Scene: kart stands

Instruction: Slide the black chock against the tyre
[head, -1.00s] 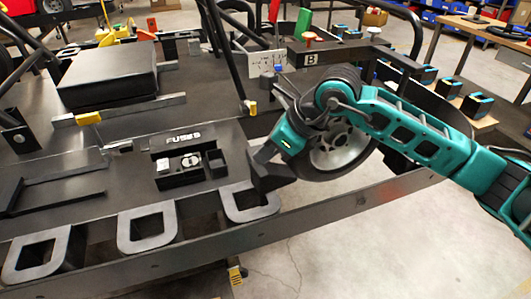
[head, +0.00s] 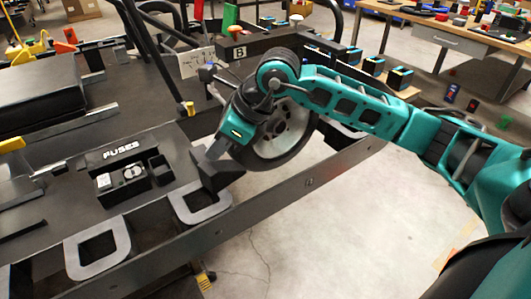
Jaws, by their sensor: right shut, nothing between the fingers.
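The black tyre (head: 268,161) stands upright around a silver rim, partly covered by my right arm. A dark block that looks like the black chock (head: 226,176) sits at the left of the tyre, beside a grey loop. It is close to the tyre, but I cannot tell whether they touch. My right gripper (head: 212,152) is shut and empty, pointing down at the chock's left and top side. Dark fingers against the dark block make their contact hard to read. My left gripper is not in view.
A fuse box (head: 130,178) lies on the dark deck left of the gripper. Grey loops (head: 98,248) line the deck's front edge, with a long metal rail (head: 250,205) in front. A black beam marked B (head: 262,45) is above the tyre. Floor at lower right is clear.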

